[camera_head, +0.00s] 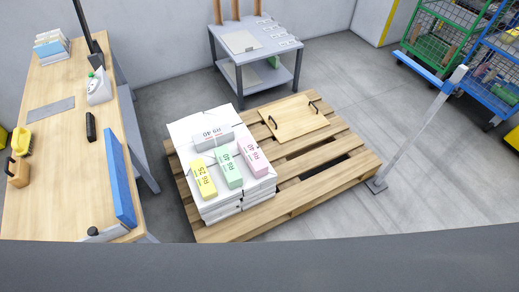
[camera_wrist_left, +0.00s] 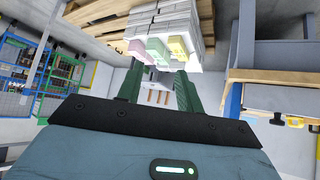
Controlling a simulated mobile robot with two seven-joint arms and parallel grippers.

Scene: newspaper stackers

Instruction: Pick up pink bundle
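The pink bundle (camera_head: 252,158), marked R6 40, lies on top of the stack of white newspapers (camera_head: 235,200) at its right side. Beside it lie a green bundle (camera_head: 228,168), a yellow bundle (camera_head: 202,178) and a grey-white bundle (camera_head: 211,138) behind them. The left wrist view is upside down; there the pink bundle (camera_wrist_left: 138,48) shows beyond the fingers of my left gripper (camera_wrist_left: 158,82). Those two fingers are apart with nothing seen between them, and the gripper is away from the bundles. My right gripper is not in view.
The stack stands on a wooden pallet (camera_head: 345,172), with a handled wooden board (camera_head: 295,122) to its right. A wooden workbench (camera_head: 72,165) is on the left, a grey table (camera_head: 257,50) behind. A grey post (camera_head: 410,138) and wheeled cages (camera_head: 440,45) stand right.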

